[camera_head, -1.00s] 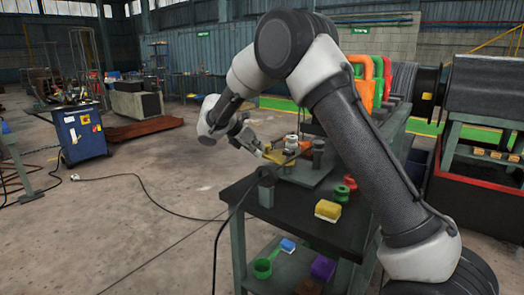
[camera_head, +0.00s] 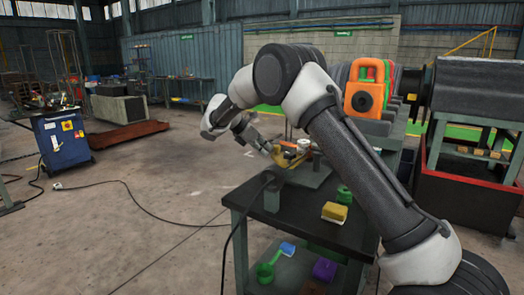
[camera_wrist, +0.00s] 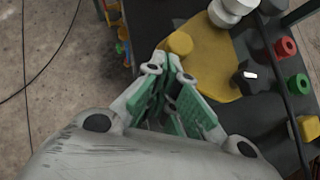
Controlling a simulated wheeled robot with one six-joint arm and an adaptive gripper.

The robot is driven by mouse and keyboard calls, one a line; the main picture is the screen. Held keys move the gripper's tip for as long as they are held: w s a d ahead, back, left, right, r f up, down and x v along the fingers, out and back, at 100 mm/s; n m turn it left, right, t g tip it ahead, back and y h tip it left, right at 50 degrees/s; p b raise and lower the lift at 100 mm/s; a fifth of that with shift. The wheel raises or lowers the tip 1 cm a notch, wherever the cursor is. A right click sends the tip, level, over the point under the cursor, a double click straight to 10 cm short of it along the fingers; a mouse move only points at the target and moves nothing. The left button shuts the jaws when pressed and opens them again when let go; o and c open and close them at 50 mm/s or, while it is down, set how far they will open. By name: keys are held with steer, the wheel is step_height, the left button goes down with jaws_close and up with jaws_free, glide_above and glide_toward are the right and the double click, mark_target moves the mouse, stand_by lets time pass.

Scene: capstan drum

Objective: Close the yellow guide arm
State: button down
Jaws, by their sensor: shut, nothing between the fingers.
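The yellow guide arm (camera_wrist: 212,62) is a flat plate with a round yellow knob (camera_wrist: 179,43) at its left end in the wrist view. Its plate runs beneath a pale round drum (camera_wrist: 231,10). In the head view the guide arm (camera_head: 287,158) shows small on the bench, partly covered by my gripper (camera_head: 271,149). In the wrist view my gripper (camera_wrist: 169,66) is shut and empty, its green-padded fingers beside the knob, just below it in the picture. I cannot tell whether they touch it.
The dark bench (camera_head: 267,212) carries a green spool (camera_head: 344,194) and a yellow block (camera_head: 335,212). A dark star-shaped knob (camera_wrist: 245,82) and red ring (camera_wrist: 286,47) lie right of the guide arm. A black cable (camera_head: 232,232) hangs at the bench's left edge.

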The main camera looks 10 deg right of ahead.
steer(key=shift+w+d, duration=0.45)
steer(key=shift+d, duration=0.2)
stand_by(0.5)
